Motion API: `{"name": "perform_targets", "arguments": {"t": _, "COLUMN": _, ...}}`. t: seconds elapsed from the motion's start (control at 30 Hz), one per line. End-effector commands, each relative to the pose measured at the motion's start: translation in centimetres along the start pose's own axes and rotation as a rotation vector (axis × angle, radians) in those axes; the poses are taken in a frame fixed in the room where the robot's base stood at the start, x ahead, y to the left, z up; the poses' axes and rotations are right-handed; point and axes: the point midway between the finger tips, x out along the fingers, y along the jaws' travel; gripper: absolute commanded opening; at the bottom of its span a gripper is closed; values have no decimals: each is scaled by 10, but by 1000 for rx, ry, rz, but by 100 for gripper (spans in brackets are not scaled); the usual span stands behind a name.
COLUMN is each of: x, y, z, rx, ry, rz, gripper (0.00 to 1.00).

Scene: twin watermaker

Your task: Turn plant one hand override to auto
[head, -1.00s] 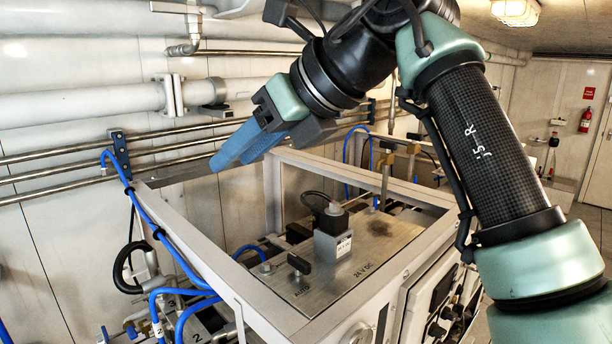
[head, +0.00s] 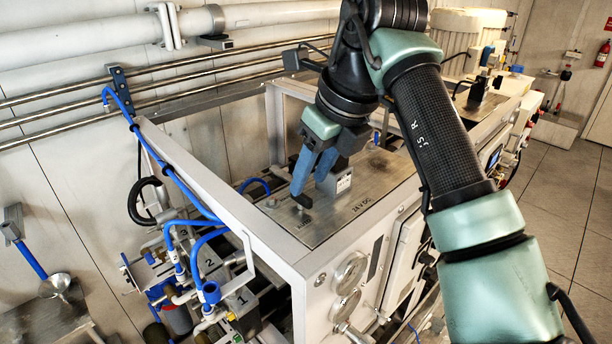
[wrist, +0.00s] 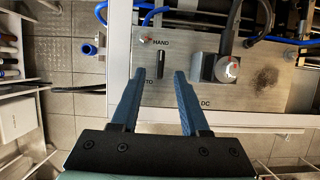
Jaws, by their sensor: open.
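The override switch is a black lever (wrist: 161,64) on a steel plate, standing upright in the wrist picture between the label HAND (wrist: 161,41) above and a label ending in "TO" below, its start hidden by my left finger. I cannot tell which end is its pointer. My gripper (wrist: 159,73) is open, with its blue fingers on either side of the lever's lower end, and I see no contact. In the head view my gripper (head: 309,188) points down at the plate, its fingertips close to the black lever (head: 302,201).
A grey block with a round knob (wrist: 228,69) stands close to the right finger on the plate (head: 352,217). A raised white frame (head: 230,204) surrounds the plate. Blue hoses (head: 212,237) run along the frame's left side. Gauges (head: 349,270) sit on the front panel.

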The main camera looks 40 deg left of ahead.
Motion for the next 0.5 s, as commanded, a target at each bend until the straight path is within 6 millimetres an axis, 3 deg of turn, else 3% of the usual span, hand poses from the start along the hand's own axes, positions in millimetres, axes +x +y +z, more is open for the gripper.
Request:
{"name": "perform_targets", "arguments": {"t": 0.23, "x": 28, "y": 1, "z": 1, "rx": 0, "ry": 0, "rz": 2, "gripper": 45}}
{"name": "perform_targets", "arguments": {"t": 0.5, "x": 36, "y": 1, "z": 0, "rx": -2, "ry": -1, "rz": 0, "gripper": 45}}
